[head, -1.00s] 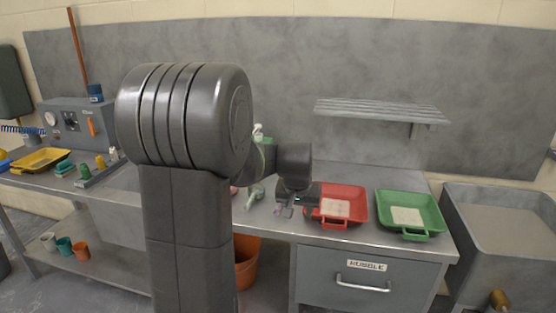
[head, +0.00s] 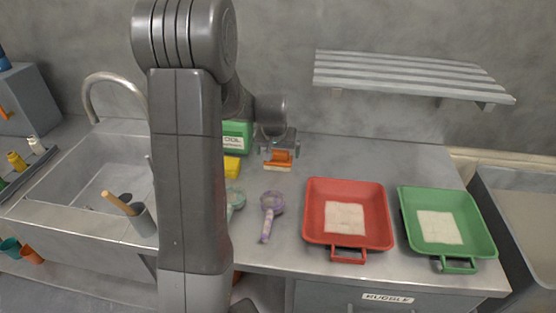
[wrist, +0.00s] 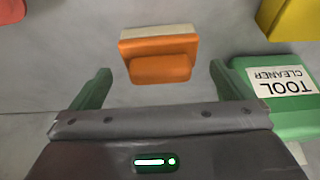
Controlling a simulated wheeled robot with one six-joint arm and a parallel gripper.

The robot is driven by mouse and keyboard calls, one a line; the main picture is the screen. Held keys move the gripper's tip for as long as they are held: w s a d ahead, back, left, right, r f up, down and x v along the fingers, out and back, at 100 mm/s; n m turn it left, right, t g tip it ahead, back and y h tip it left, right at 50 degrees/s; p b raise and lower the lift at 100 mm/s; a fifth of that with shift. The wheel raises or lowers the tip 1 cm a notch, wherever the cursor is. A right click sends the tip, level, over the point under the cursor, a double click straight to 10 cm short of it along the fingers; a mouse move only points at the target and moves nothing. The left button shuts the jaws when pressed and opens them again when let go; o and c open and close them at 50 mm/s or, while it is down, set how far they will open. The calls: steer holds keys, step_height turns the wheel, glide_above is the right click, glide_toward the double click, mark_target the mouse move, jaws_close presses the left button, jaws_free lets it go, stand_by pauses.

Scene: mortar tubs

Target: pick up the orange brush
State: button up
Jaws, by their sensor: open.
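The orange brush (head: 280,158) lies on the bench top near the back, with its pale bristle edge toward the front of the bench. In the wrist view the orange brush (wrist: 158,62) sits ahead of my gripper, roughly centred between the two green fingers. My gripper (head: 279,152) is at the brush in the head view, and it is open and empty. In the wrist view my gripper (wrist: 160,82) has its fingers spread wide on either side. I cannot tell exactly how far above the bench the fingertips are.
A green tool cleaner container (wrist: 275,92) stands close beside one finger. A yellow block (head: 232,167) is near it. A purple scoop (head: 271,212) and a pale green one (head: 235,200) lie in front.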

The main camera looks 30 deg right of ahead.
mark_target(278, 151)
steer(key=shift+p+x, duration=0.4)
steer(key=shift+x, duration=1.75)
steer(key=shift+w+d, duration=0.15)
steer(key=c, duration=0.9)
step_height(278, 151, up, 10)
steer(key=shift+r+b, duration=0.1)
steer(key=shift+b, duration=0.4)
steer(key=o, duration=0.5)
steer(key=c, duration=0.4)
